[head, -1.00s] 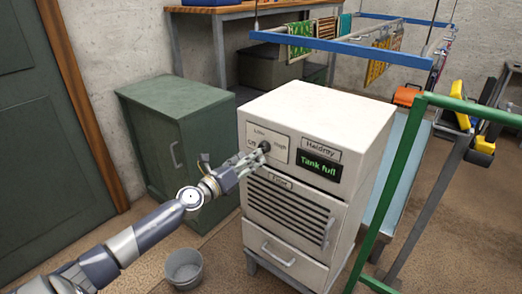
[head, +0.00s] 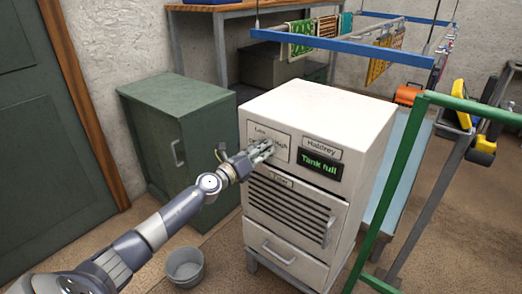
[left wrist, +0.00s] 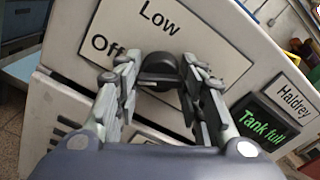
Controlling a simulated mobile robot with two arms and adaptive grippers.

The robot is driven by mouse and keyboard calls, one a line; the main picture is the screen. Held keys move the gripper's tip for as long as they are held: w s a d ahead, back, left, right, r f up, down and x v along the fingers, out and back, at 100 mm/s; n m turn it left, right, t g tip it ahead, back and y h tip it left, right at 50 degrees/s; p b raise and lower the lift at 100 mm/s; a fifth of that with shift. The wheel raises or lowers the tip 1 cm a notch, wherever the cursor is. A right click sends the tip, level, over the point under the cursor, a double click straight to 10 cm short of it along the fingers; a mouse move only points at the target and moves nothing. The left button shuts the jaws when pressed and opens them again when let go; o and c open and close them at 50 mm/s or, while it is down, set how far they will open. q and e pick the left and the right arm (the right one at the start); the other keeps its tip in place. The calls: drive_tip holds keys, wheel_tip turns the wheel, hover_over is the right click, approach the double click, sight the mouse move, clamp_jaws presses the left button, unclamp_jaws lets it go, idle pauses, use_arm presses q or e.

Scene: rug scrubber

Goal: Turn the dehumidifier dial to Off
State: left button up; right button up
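The dehumidifier (head: 340,115) is a white cabinet with a dial plate marked Low, Off and High, and a green "Tank full" display (head: 319,163). My left gripper (head: 268,147) is at the dial plate and covers the dial in the head view. In the left wrist view the dark round dial (left wrist: 158,70) sits between the two fingertips of the left gripper (left wrist: 160,75), one close on each side. I cannot tell whether both fingers press on it. "Off" shows left of the dial and "Low" above it. The dial's pointing direction is unclear. My right gripper is out of view.
A green cabinet (head: 150,95) stands left of the dehumidifier. A grey bucket (head: 184,268) is on the floor in front. A green frame (head: 395,185) stands close on the right. A blue-railed drying rack (head: 340,47) hangs behind.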

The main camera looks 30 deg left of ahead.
use_arm(q)
drive_tip(key=shift+c, duration=1.4)
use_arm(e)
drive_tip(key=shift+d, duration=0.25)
